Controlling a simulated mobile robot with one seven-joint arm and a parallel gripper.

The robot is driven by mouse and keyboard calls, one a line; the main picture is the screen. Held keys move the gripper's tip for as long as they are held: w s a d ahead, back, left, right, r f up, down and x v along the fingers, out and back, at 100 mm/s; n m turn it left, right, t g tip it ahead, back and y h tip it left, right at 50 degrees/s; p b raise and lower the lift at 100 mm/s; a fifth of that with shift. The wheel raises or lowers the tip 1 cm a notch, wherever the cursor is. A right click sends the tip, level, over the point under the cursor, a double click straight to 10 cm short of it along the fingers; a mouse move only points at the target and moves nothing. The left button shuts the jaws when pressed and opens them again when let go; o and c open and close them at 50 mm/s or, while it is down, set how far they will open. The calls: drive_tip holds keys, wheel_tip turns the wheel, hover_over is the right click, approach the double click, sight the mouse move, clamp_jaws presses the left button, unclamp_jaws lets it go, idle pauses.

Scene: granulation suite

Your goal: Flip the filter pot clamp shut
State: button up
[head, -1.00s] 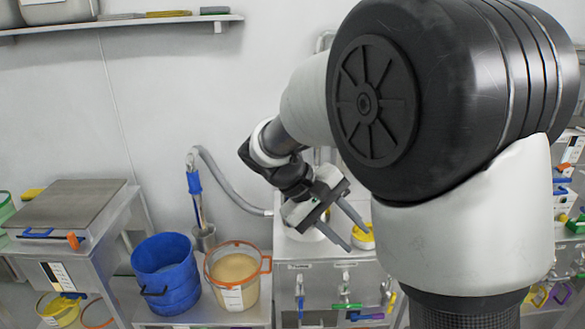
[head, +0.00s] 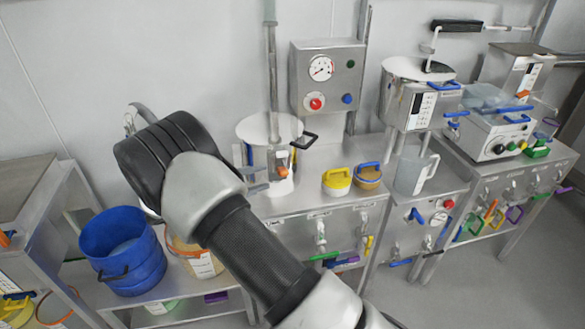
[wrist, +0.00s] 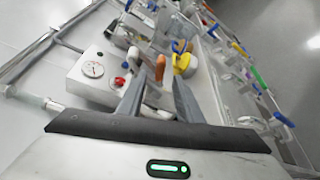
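The filter pot (head: 262,133) is a pale cylinder with a whitish lid and a black side handle, on the steel bench. Its clamp seems to be the part with the orange-tipped lever (head: 282,172) on the pot's front. The orange lever also shows in the wrist view (wrist: 160,67), beyond and roughly between my fingertips. My gripper (wrist: 155,88) is open, its two grey fingers spread and nothing held between them. In the head view my arm hides most of the gripper, beside the pot's front left. Whether a finger touches the lever I cannot tell.
A yellow-lidded pot (head: 337,182) and a blue-handled one (head: 368,176) stand right of the filter pot. A control box (head: 328,78) with a gauge hangs behind. A clear jug (head: 411,174) stands further right. A blue bucket (head: 122,258) sits lower left.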

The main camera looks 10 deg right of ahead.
sight(281, 170)
drive_tip(key=x, duration=1.2)
drive_tip(key=shift+c, duration=0.2)
clamp_jaws()
